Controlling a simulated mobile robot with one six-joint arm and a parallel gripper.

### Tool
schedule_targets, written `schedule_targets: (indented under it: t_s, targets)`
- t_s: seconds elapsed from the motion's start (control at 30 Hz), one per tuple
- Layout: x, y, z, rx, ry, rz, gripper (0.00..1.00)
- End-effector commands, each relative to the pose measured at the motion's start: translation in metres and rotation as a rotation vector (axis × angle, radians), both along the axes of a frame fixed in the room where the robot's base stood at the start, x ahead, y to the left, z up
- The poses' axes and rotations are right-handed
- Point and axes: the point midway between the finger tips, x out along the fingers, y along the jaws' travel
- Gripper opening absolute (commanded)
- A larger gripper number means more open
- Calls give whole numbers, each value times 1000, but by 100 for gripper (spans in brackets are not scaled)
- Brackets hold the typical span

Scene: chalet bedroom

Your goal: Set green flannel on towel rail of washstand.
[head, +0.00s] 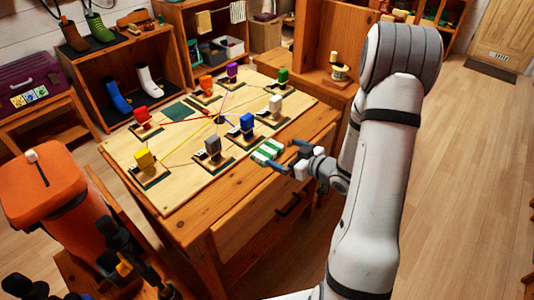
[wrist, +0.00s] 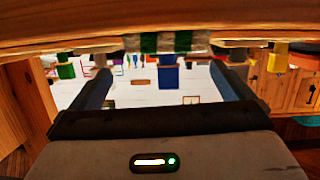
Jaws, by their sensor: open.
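A green-and-white striped cloth (head: 268,151), which looks like the green flannel, lies at the right edge of the wooden table top. It also shows at the top of the wrist view (wrist: 165,42). My gripper (head: 285,154) is open just off that edge, with its fingers pointing at the cloth. In the wrist view the open fingers (wrist: 163,85) are spread wider than the cloth, with nothing between them. I cannot tell whether they touch it. A wooden unit at the back, seemingly the washstand (head: 178,17), has a yellowish cloth (head: 204,22) and a striped cloth (head: 238,11) hanging on it.
The table top (head: 190,190) holds several coloured blocks on small bases, joined by strings. A boot shelf (head: 125,65) stands behind the table. Open floor (head: 470,150) lies to the right.

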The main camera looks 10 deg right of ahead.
Motion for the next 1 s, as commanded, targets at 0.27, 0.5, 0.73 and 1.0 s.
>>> schedule_targets:
  t_s: [0.27,0.5,0.73,1.0]
  targets:
    - [6,12,-7,63,-30,36,100]
    - [28,30,-15,61,-28,35,100]
    - [52,47,-23,61,-29,32,100]
    - [55,48,-24,60,-28,28,100]
